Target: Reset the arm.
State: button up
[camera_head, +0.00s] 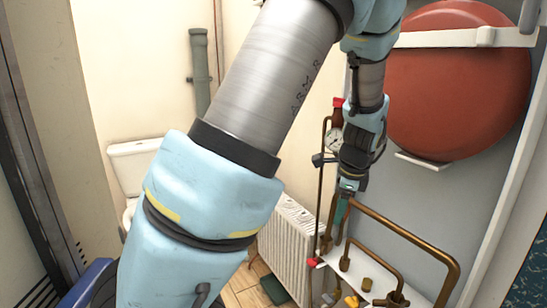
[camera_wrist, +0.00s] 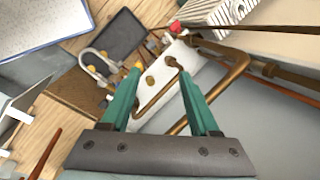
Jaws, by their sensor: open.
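My gripper (camera_wrist: 160,85) shows in the wrist view with its two green fingers spread apart and nothing held between them. In the head view my gripper (camera_head: 340,214) hangs fingers down at the end of my light-blue arm, close to the copper pipes (camera_head: 415,243). In the wrist view a bent copper pipe (camera_wrist: 236,72) runs behind the right finger. I cannot tell whether the fingers touch any pipe. My arm covers much of the middle of the head view.
A red round tank (camera_head: 455,85) hangs on the right wall. A white radiator (camera_head: 285,240) stands left of the pipes, and a toilet (camera_head: 133,165) stands at the back left. A white panel (camera_head: 372,275) with small brass parts lies below the pipes. A dark tray (camera_wrist: 118,38) shows in the wrist view.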

jog(key=s+a+r+n, duration=0.1)
jog(key=s+a+n, duration=0.4)
jog(key=a+n, duration=0.5)
jog(key=s+a+r+n+g, duration=0.1)
jog(key=s+a+n, duration=0.3)
jog(key=a+n, duration=0.6)
jog(key=a, duration=0.4)
jog(key=shift+s+a+r+n+g+h, duration=0.15)
jog(key=shift+s+a+n+g+h, duration=0.15)
jog(key=shift+s+n+h, duration=0.1)
